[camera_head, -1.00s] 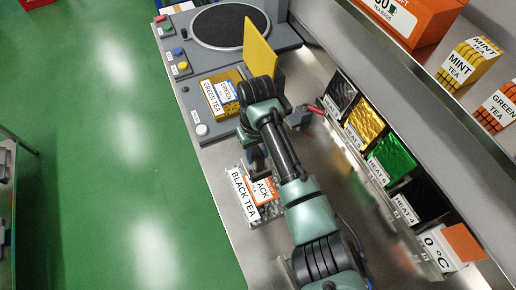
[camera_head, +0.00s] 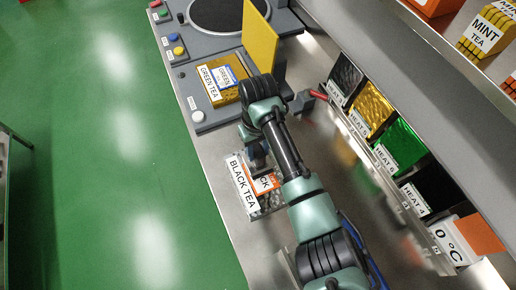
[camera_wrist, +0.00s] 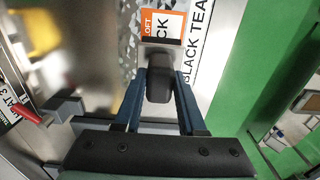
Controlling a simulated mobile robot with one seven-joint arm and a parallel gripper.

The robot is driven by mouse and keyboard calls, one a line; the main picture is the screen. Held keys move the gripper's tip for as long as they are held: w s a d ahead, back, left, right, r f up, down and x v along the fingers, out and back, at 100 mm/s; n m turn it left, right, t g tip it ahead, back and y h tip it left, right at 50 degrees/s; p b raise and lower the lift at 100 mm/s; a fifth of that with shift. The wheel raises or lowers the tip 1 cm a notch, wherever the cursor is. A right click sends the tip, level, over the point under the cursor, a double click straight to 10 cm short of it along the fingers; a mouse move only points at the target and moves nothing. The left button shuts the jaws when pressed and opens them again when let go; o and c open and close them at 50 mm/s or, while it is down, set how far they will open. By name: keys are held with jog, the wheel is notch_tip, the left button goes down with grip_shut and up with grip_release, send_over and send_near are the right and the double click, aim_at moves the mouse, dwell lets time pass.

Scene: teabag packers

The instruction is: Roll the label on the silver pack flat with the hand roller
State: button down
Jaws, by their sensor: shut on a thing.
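The silver pack (camera_head: 270,201) lies on the steel bench below my gripper, with a white BLACK TEA strip (camera_head: 240,183) along its left side. Its orange, black and white label (camera_head: 264,183) is partly hidden by my arm. In the wrist view the label (camera_wrist: 160,27) shows at the top, beside the BLACK TEA strip (camera_wrist: 196,45). My gripper (camera_wrist: 159,90) is shut on a dark rounded piece, seemingly the hand roller (camera_wrist: 159,75), just at the label's near edge. I cannot tell whether the roller touches the pack. In the head view my gripper (camera_head: 256,155) covers the roller.
A gold GREEN TEA pack (camera_head: 222,80) lies on the grey station, with a yellow upright plate (camera_head: 260,43) behind. A red-handled tool (camera_head: 318,94) is right of my arm. Several coloured packs (camera_head: 372,108) line the right. Bare bench (camera_head: 222,147) lies left of my gripper.

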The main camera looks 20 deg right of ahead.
jog(key=shift+f+b, duration=0.4)
jog(key=shift+f, duration=0.2)
dwell(1.1)
jog(key=shift+s+r+p, duration=0.1)
jog(key=shift+s+p, duration=0.65)
jog(key=shift+p, duration=0.2)
jog(key=shift+s+d+p, duration=0.1)
jog(key=shift+s+p, duration=1.45)
jog(key=shift+p, duration=0.1)
jog(key=shift+w, duration=0.1)
jog(key=shift+w+f+b, duration=0.25)
jog(key=shift+w+b, duration=0.15)
jog(key=shift+b, duration=0.15)
jog(key=shift+w+b, duration=1.4)
jog(key=shift+w, duration=0.3)
jog(key=shift+r, duration=0.1)
